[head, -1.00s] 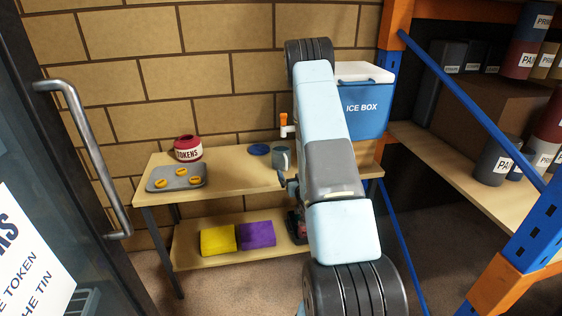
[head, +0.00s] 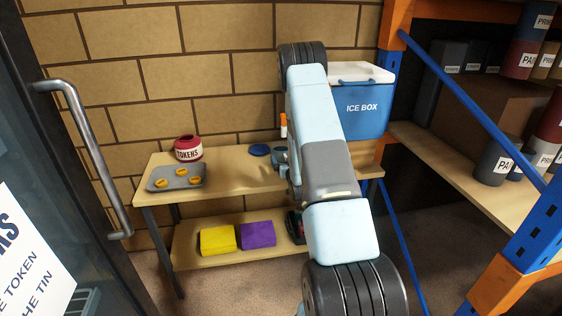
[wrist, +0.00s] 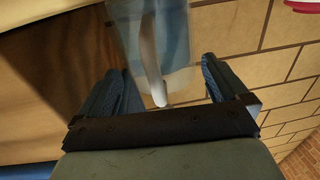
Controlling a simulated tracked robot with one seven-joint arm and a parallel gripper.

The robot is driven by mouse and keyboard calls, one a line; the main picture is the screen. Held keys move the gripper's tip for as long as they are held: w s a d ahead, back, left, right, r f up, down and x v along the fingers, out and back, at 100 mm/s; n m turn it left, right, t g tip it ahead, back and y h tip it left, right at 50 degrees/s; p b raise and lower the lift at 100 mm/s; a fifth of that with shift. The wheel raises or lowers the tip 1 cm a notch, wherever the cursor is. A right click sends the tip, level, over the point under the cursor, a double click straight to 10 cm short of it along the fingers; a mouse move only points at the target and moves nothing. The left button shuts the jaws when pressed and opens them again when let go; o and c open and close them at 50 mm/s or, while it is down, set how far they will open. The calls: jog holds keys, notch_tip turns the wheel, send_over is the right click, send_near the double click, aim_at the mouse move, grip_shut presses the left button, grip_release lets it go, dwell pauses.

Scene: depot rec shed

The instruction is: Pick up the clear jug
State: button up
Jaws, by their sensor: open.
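The clear jug (wrist: 178,42) shows in the wrist view as a see-through body with a pale upright strip that looks like its handle. It stands ahead of my gripper (wrist: 165,68), between the lines of the two dark fingers. The fingers are apart and nothing is clamped; I cannot tell how far the jug reaches between them. In the head view my arm hides the gripper and most of what is at the bench's right part. A small grey shape (head: 279,156) shows at the arm's left edge there; I cannot tell whether it is the jug.
The wooden bench (head: 232,172) holds a red tokens tin (head: 188,149), a grey tray (head: 160,183) with yellow rings, a blue disc (head: 259,150) and a blue ice box (head: 363,118). Yellow (head: 217,240) and purple (head: 257,234) cloths lie below. Shelving (head: 470,190) stands right, a door (head: 60,190) left.

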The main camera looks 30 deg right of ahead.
jog(key=shift+w+d, duration=0.25)
jog(key=shift+w, duration=0.7)
grip_shut()
dwell(0.3)
